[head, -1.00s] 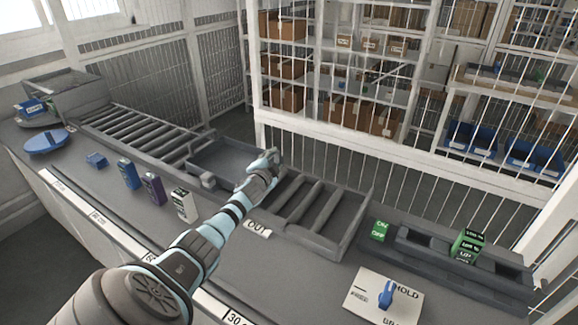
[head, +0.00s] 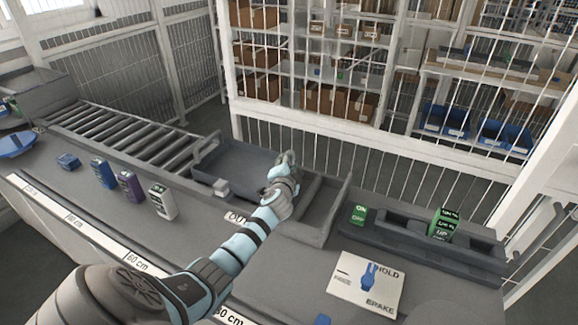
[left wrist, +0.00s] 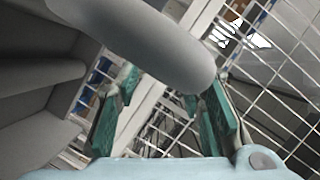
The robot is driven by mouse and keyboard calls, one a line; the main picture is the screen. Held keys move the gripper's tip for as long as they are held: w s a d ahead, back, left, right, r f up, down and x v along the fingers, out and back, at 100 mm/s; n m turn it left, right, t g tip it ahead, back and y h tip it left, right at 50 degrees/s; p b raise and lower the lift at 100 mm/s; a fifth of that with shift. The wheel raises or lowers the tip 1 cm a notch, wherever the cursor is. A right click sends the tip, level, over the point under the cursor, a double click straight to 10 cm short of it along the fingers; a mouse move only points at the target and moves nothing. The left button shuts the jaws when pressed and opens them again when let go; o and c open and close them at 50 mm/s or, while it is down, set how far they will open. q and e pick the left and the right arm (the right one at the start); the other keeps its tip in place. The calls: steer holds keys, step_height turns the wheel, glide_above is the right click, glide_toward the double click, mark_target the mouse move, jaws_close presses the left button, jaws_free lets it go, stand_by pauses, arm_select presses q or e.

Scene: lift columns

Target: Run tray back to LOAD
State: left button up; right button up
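The dark grey tray (head: 240,160) sits on the roller conveyor (head: 130,135), right of its middle. An upright loop handle (head: 207,148) rises at its left end. My left gripper (head: 284,160) is at the tray's right end; my arm hides the contact there. In the left wrist view the teal fingers (left wrist: 165,108) stand well apart, with fence visible between them. A thick grey bar (left wrist: 150,35) crosses just before them; I cannot tell whether it touches them. The brake lever (head: 370,273) is blue, on a plate marked HOLD and BRAKE. My right gripper is not in view.
A purple box (head: 130,186) and a white box (head: 162,201) stand with others on the bench before the conveyor. A wire fence (head: 400,180) runs behind.

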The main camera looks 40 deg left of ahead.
arm_select(q)
steer(key=p+v, duration=0.8)
steer(key=v, duration=0.8)
steer(key=shift+s+d, duration=0.2)
steer(key=shift+s, duration=0.05)
